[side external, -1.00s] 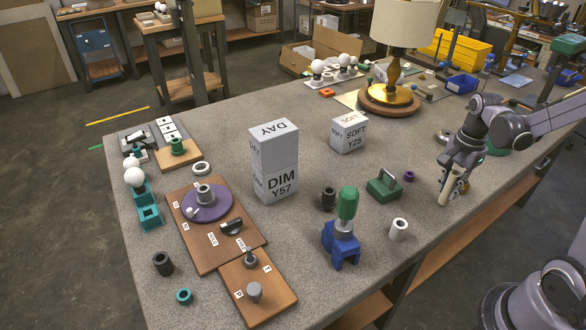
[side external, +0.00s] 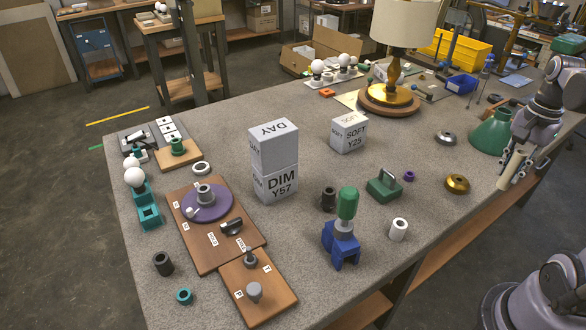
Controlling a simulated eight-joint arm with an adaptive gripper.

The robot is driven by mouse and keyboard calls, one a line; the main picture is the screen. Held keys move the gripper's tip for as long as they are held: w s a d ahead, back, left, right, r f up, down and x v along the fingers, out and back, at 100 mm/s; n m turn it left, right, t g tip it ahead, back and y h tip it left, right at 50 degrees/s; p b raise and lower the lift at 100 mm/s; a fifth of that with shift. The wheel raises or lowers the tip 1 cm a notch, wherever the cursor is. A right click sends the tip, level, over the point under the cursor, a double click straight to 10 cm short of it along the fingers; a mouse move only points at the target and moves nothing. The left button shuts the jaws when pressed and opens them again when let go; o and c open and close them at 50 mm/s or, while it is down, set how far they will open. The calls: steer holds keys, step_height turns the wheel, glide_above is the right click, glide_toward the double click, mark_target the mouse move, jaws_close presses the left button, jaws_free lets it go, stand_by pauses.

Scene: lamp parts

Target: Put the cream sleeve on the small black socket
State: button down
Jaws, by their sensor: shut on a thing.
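My gripper (side external: 516,160) is at the right edge of the table, shut on the cream sleeve (side external: 511,168). The sleeve is a pale tube, slightly tilted, and appears to be above the table near its edge. The fingers hide part of it. A second dark cylinder (side external: 163,263) stands at the near left. I cannot tell for sure which is the small black socket. My gripper is far to the right of both.
A brass ring (side external: 456,184) and a green cone (side external: 492,132) are near my gripper. A white cylinder (side external: 398,230), green block (side external: 384,186) and blue stand (side external: 341,244) lie between it and the dark cylinders. Stacked grey boxes (side external: 274,160) stand behind.

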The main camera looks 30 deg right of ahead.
steer(key=w+a+r+n, duration=0.3)
steer(key=w+a+n, duration=0.6)
steer(key=w+a, duration=0.15)
steer(key=w+a+r+n, duration=0.4)
steer(key=w+a+n, duration=0.5)
steer(key=w+a, duration=0.15)
glide_above(328, 199)
steer(key=w+d, duration=0.1)
steer(key=shift+f, duration=5.65)
steer(key=shift+f, duration=0.4)
steer(key=c, duration=1.2)
jaws_free()
steer(key=shift+o, duration=0.2)
